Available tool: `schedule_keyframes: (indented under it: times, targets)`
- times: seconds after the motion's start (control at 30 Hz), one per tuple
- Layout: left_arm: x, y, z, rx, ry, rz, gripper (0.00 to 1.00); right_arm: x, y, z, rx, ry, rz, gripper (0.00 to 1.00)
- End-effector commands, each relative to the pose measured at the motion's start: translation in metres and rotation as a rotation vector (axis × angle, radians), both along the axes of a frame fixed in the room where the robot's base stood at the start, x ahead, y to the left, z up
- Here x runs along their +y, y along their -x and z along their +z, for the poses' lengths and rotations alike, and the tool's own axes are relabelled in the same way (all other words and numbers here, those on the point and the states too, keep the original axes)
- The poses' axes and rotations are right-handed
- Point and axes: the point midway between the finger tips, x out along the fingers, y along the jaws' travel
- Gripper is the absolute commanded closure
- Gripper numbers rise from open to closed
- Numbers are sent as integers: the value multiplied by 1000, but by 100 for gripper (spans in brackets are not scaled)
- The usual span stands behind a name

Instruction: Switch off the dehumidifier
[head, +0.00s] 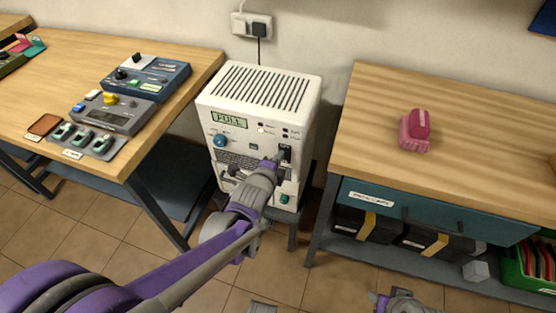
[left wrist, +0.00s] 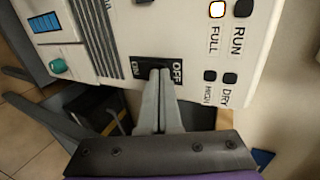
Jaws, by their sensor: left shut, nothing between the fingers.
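The white dehumidifier (head: 265,88) stands on a low stand between two benches, with a lit-looking display (head: 229,118) and a blue knob (head: 220,141) on its front. Its black switch plate (head: 287,150) is at the right of the front. In the left wrist view the plate (left wrist: 143,67) reads OFF at the right and ON at the left. My left gripper (head: 277,161) is shut and empty, its fingertips (left wrist: 160,76) at the plate, covering the middle, so the lever's position is hidden. My right gripper (head: 398,302) is partly cut off at the bottom edge.
The lamp marked FULL (left wrist: 217,9) glows; the RUN lamp (left wrist: 243,8) is dark. A left bench (head: 190,63) holds control boxes. A right bench (head: 370,95) holds a pink object (head: 415,130). A plug (head: 259,28) sits in the wall socket.

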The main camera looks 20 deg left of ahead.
Motion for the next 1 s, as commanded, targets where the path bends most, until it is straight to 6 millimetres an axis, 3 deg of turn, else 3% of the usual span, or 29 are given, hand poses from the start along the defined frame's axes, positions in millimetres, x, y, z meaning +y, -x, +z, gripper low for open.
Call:
schedule_keyframes:
  times: [0.2,1.0]
  targets:
    - [0,-10,5,7,-1,1,100,0,1,5,-2,0,0,50]
    - [0,-8,19,6,0,0,100,0,2,17,-6,0,0,50]
